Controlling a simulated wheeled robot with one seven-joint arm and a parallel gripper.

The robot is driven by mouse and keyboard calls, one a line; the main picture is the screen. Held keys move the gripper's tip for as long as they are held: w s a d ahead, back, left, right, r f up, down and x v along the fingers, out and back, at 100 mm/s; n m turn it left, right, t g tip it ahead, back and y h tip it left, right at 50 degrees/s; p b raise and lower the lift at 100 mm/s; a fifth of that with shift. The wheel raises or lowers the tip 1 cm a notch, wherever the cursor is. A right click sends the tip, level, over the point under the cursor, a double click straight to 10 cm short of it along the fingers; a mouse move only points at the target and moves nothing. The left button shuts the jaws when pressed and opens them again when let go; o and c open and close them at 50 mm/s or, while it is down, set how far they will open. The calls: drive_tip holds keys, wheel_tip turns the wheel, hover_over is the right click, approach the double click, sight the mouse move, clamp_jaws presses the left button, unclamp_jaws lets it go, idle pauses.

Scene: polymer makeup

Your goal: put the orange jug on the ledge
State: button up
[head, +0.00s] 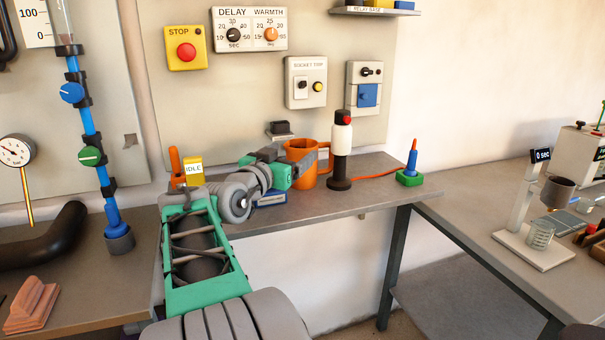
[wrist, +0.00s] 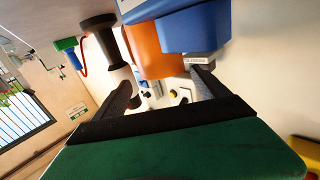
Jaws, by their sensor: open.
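The orange jug (head: 300,148) stands upright on the back bench, partly hidden by my gripper and wrist. In the wrist view the orange jug (wrist: 150,48) lies ahead, between and beyond the open fingers of my gripper (wrist: 162,76). I cannot tell whether a finger touches it. A small shelf labelled RELAY BASE (head: 374,11) is on the wall at upper right, with an orange item and blue items on it.
A blue cone on a green base (head: 410,165) is further right, with a red cord. A yellow IDLE box (head: 194,172) stands left. The bench's right end is mostly clear.

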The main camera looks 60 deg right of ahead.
sight(295, 150)
drive_tip(key=d, duration=0.5)
drive_tip(key=shift+w+d, duration=0.1)
drive_tip(key=shift+d, duration=0.1)
drive_tip(key=shift+c, duration=0.4)
drive_tip(key=shift+a, duration=0.1)
drive_tip(key=c, duration=1.7)
